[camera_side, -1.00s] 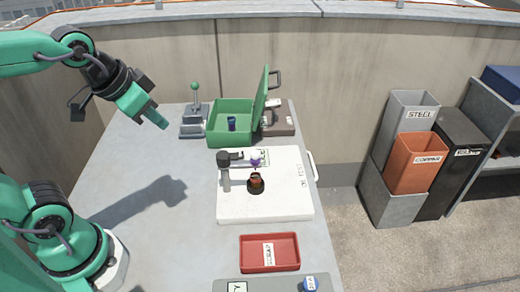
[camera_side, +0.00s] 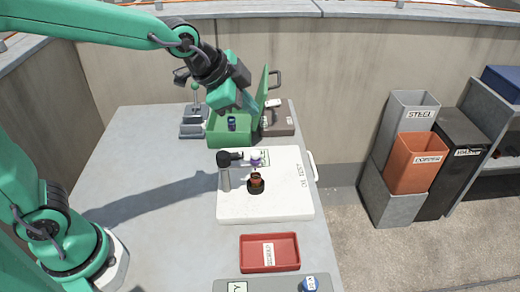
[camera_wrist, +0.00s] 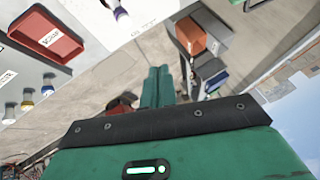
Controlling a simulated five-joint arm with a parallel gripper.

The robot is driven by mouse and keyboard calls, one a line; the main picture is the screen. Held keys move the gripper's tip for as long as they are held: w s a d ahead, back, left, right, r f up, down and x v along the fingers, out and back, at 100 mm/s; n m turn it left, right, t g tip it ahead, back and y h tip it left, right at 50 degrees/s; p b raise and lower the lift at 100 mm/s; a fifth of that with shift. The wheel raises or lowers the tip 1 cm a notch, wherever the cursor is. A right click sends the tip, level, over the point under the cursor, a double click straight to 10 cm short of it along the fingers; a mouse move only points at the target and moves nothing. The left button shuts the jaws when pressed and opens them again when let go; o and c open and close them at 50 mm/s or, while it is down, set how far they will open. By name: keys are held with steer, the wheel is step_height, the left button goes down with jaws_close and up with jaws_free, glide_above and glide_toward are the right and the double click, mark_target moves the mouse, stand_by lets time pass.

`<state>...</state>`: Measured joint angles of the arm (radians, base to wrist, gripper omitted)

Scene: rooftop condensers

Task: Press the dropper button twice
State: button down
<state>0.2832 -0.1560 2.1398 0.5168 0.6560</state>
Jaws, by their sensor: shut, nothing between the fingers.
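The dropper (camera_side: 256,160), with a purple and white top, is held by a black-headed stand (camera_side: 226,170) on a white board (camera_side: 290,205). A dark bottle with a reddish-brown middle (camera_side: 256,183) stands just below it. My gripper (camera_side: 250,106) is shut and empty, high above the table, beyond the dropper and over the green case area in the side view. Its green fingers (camera_wrist: 158,86) are together in the wrist view. A white and purple piece (camera_wrist: 121,13) at the top of that view may be the dropper.
An open green case (camera_side: 232,136) and a lever box (camera_side: 194,122) stand behind the board. A red scrap tray (camera_side: 270,252) lies in front; it also shows in the wrist view (camera_wrist: 46,36). The table's left part is clear. Bins (camera_side: 416,165) stand off the table at right.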

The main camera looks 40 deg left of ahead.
mark_target(252, 153)
steer(key=shift+w+d, duration=0.2)
steer(key=shift+d, duration=0.05)
steer(key=shift+f, duration=0.2)
steer(key=shift+f, duration=4.25)
steer(key=shift+a+f, duration=0.15)
steer(key=shift+f, duration=0.9)
stand_by(0.3)
steer(key=shift+r, duration=0.1)
stand_by(0.3)
steer(key=shift+r, duration=0.95)
steer(key=shift+r, duration=2.5)
